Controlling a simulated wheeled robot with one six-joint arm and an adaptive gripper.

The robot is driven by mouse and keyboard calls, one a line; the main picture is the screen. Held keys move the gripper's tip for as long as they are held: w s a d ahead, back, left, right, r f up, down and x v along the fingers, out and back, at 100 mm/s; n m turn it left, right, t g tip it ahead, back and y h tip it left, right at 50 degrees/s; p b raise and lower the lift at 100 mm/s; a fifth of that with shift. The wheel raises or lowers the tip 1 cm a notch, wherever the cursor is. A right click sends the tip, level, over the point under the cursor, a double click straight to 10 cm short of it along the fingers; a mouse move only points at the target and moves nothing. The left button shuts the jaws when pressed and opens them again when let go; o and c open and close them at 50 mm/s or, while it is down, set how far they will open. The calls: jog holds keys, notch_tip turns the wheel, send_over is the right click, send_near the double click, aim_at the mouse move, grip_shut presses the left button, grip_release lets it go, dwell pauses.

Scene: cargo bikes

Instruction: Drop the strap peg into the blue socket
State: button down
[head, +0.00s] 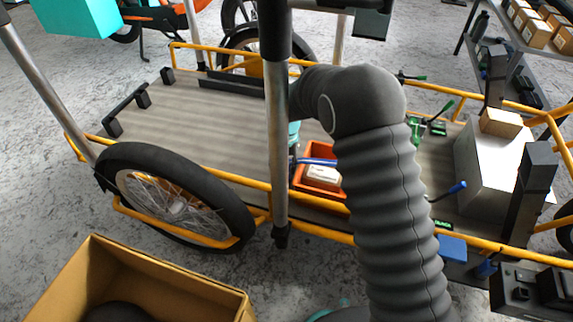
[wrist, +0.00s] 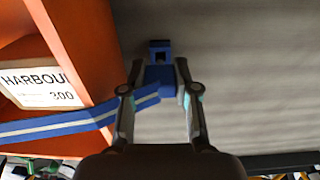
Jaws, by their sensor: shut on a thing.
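In the wrist view my gripper (wrist: 162,88) is shut on the blue strap peg (wrist: 160,76), which has a dark square opening at its far end. A blue strap with a pale stripe (wrist: 60,124) runs left from the peg across the orange bin. The strap also shows in the head view (head: 318,161), while my arm and a post hide most of the gripper there. The peg is over or near the grey deck; its height is unclear. A blue block (head: 452,248) sits at the cargo bike's near rail and may be the blue socket; no opening is visible.
The orange bin (head: 304,180) holds a white labelled box (head: 323,178) close left of my gripper in the wrist view. A metal post (head: 278,150) stands before the deck (head: 210,125). A white carton (head: 495,165) stands right. The left deck is mostly clear.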

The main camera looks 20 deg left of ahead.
jog(key=shift+f+b, duration=0.65)
jog(key=shift+f, duration=0.55)
jog(key=c, duration=0.8)
grip_release()
